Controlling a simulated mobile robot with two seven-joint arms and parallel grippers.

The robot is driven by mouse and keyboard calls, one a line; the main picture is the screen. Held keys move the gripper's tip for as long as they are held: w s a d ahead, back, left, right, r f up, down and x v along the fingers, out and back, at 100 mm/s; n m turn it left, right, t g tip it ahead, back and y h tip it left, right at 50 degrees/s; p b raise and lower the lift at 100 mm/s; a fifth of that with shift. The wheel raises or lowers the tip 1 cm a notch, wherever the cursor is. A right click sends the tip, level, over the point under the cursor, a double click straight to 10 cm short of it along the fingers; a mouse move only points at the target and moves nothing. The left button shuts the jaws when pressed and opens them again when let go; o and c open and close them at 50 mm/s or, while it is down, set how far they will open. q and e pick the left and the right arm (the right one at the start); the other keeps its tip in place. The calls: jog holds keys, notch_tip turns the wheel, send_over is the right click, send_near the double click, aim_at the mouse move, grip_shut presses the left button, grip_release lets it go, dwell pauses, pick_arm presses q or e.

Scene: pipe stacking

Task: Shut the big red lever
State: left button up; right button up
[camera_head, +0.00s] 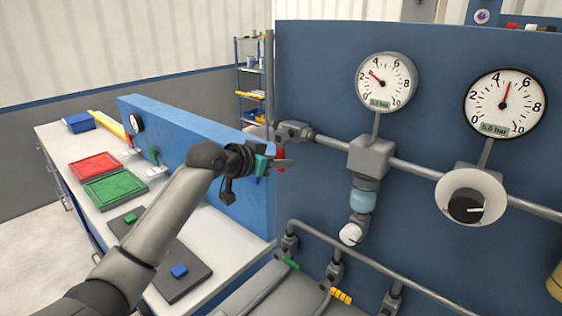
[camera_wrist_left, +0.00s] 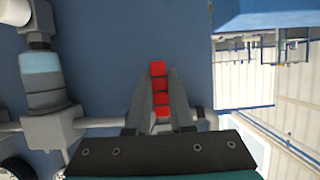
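The big red lever (camera_head: 281,158) hangs down from the valve at the left end of the upper pipe on the blue panel. In the left wrist view the red lever (camera_wrist_left: 158,85) lies between my two grey fingers. My left gripper (camera_head: 284,163) is at the lever, and its fingers (camera_wrist_left: 160,95) stand close on both sides of it. I cannot tell whether they press on it or leave a small gap. The fingers hide part of the lever in the head view. My right gripper is not in view.
The upper pipe carries a grey block (camera_head: 370,156) and two dial gauges (camera_head: 387,82) (camera_head: 505,104). Smaller valves with a green handle (camera_head: 290,263) and a yellow handle (camera_head: 341,296) sit below. A workbench (camera_head: 62,138) with red and green trays stands left, behind my arm.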

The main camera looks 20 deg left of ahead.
pick_arm(q)
jog(key=o, duration=0.5)
jog(key=shift+c, duration=0.2)
jog(key=shift+a+r, duration=0.1)
jog(key=b+v, duration=0.1)
jog(key=v, duration=1.4)
jog(key=shift+s+b, duration=0.15)
jog(key=shift+b, duration=0.2)
